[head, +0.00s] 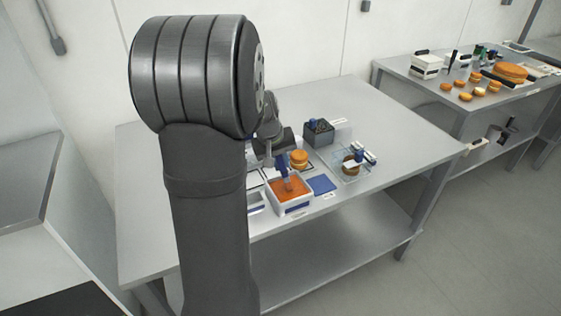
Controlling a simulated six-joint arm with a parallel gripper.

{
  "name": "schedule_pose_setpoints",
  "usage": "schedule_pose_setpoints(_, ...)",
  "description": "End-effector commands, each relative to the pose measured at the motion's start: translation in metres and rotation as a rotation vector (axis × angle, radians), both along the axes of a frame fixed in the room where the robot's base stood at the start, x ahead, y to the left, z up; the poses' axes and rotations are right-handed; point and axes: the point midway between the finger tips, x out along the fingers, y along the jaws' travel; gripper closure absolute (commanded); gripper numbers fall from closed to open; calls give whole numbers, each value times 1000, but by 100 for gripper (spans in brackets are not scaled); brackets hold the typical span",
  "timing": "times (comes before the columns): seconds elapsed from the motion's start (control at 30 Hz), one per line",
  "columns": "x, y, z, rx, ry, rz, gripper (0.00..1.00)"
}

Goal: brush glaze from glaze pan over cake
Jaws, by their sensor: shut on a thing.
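The glaze pan (276,206) is a white rectangular pan of orange glaze near the front edge of the table. My gripper (281,160) is shut on a blue brush (285,172) that points down into the pan. The brush tip is at the glaze; I cannot tell how deep it sits. A round layered orange cake (299,159) stands just behind the pan, right of the brush. My arm hides the left part of the work area and most of the gripper.
A dark grey bin (318,133) stands behind the cake. A clear container (346,177) with a brown-orange round is at right. A blue cloth (322,185) lies beside the pan. The table's right side is clear. Another table (430,88) holds more rounds.

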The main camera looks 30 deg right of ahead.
Motion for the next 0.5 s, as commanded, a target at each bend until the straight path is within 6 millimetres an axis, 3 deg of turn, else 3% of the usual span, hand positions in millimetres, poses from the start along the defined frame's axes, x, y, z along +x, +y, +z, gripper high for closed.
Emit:
schedule_pose_setpoints(0.33, -1, 0, -1, 3, 3, -1, 100)
schedule_pose_setpoints(0.5, -1, 0, 11, 2, 1, -1, 100)
